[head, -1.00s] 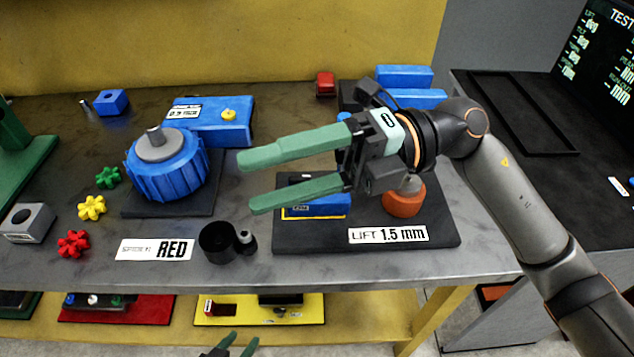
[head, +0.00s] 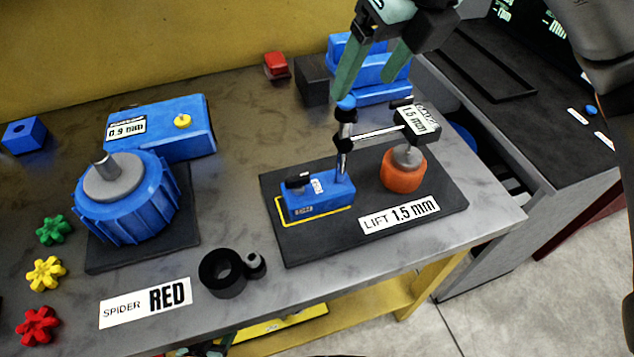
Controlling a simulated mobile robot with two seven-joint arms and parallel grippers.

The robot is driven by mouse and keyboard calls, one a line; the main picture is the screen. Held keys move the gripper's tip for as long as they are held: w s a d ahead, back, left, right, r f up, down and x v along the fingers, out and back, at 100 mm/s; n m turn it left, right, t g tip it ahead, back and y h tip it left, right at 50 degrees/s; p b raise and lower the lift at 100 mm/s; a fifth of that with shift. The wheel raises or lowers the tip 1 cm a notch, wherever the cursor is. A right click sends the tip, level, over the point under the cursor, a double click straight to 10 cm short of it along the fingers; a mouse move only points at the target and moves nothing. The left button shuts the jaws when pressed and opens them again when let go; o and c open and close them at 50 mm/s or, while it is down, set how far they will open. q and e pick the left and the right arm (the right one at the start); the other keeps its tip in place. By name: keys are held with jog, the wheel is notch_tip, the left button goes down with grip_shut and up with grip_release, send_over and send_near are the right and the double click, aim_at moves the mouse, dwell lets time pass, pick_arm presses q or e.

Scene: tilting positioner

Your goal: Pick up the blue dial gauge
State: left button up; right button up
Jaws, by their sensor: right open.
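The blue dial gauge stands upright on the dark lift plate (head: 300,250). Its blue base (head: 318,197) sits within a yellow outline. A post rises to a blue knob (head: 346,103), and a side rod carries a dark head labelled 1.5 mm (head: 420,124) above an orange round piece (head: 403,172). My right gripper (head: 368,86) is open, its green fingers pointing down. In the picture, its left fingertip overlaps the area just above the knob; I cannot tell whether they touch. Only a sliver of my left gripper (head: 197,352) shows at the bottom edge.
Blue blocks (head: 385,93) and a dark block (head: 313,80) stand behind the gauge. A blue ribbed motor (head: 125,205) stands left, with a black ring (head: 222,272) nearer the front. The table between motor and plate is mostly clear.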

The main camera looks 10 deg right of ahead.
aim_at(353, 105)
jog(key=x, duration=0.7)
jog(key=shift+d, duration=0.1)
jog(key=shift+w+p+x, duration=0.15)
jog(key=shift+p+x, duration=0.15)
jog(key=shift+x, duration=1.05)
jog(key=shift+w+p+x, duration=0.2)
jog(key=shift+p+x, duration=0.05)
jog(key=shift+x, duration=1.1)
jog(key=shift+r, duration=0.2)
grip_shut()
